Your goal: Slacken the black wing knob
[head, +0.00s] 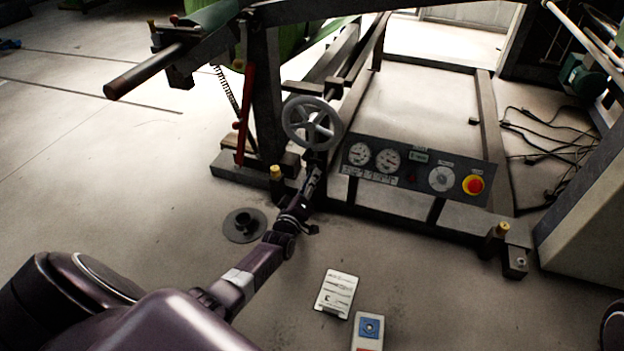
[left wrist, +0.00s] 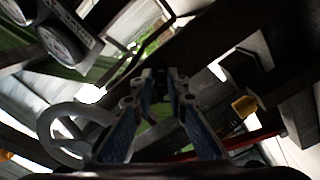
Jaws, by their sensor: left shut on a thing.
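My left gripper (head: 316,168) reaches up to the machine frame, just below the grey handwheel (head: 312,123) and left of the gauge panel (head: 418,171). In the left wrist view the two fingers of the left gripper (left wrist: 160,82) are closed in on a small dark piece between their tips. I take this piece to be the black wing knob (left wrist: 160,92); the fingers cover most of it and its wings cannot be made out. In the head view the knob is hidden by the gripper. My right gripper is not in view.
The panel carries dials and a red stop button (head: 473,184). A red lever (head: 243,115) and a yellow-capped post (head: 276,173) stand left of the gripper. A dark round base (head: 244,225) and a white box (head: 337,293) are on the floor. Cables (head: 560,145) lie at right.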

